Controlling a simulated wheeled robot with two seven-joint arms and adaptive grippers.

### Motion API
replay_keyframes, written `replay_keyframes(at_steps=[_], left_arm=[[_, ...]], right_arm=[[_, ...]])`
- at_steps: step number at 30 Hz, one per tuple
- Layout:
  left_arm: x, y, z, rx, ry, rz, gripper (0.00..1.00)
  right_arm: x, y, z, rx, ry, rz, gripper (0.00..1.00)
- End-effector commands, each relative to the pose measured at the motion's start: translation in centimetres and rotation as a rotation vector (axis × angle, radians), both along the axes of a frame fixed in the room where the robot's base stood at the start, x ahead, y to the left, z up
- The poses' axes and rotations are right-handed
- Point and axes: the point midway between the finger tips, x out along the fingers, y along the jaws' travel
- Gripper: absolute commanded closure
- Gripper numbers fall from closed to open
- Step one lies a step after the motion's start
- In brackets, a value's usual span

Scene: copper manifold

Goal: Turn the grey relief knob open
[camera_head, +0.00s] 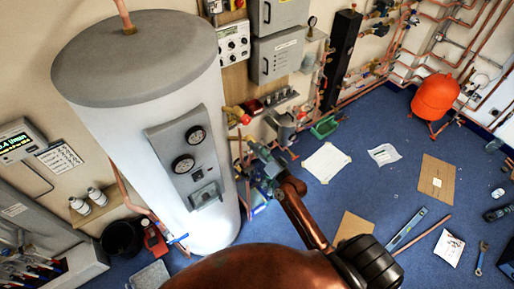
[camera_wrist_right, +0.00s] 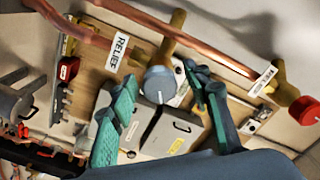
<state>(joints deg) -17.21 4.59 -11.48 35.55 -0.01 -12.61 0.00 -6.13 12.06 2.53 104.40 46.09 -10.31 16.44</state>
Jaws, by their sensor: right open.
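The grey relief knob (camera_wrist_right: 160,85) shows in the right wrist view as a round, pale blue-grey face with a dark slot line below it, on a brass valve body (camera_wrist_right: 168,50). A white RELIEF label (camera_wrist_right: 121,51) is on its left. My right gripper (camera_wrist_right: 161,76) is open, its two teal fingers on either side of the knob in the picture; I cannot tell whether they touch it. In the head view my right gripper (camera_head: 262,165) is right of the white tank, and I cannot make out the knob there. My left gripper is not in view.
A red knob (camera_wrist_right: 302,111) sits on another valve at the right of the wrist view. Copper pipes (camera_wrist_right: 190,45) run beside the valves. The white tank (camera_head: 150,110) stands close left of the gripper. Papers and tools lie on the blue floor (camera_head: 375,195).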

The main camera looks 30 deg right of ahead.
Motion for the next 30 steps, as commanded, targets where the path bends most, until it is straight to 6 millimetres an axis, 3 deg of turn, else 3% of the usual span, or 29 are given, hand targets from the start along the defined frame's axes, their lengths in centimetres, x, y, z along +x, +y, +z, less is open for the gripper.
replay_keyframes(at_steps=[8,21,30], left_arm=[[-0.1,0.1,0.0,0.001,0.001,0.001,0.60],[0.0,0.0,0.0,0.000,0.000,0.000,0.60],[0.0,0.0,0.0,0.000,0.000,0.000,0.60]], right_arm=[[-0.9,-0.1,-0.1,-0.001,0.001,0.000,0.56],[-9.3,-0.7,-0.1,-0.003,0.003,0.001,0.56],[-11.9,-0.9,0.0,-0.001,0.000,0.000,0.56]])
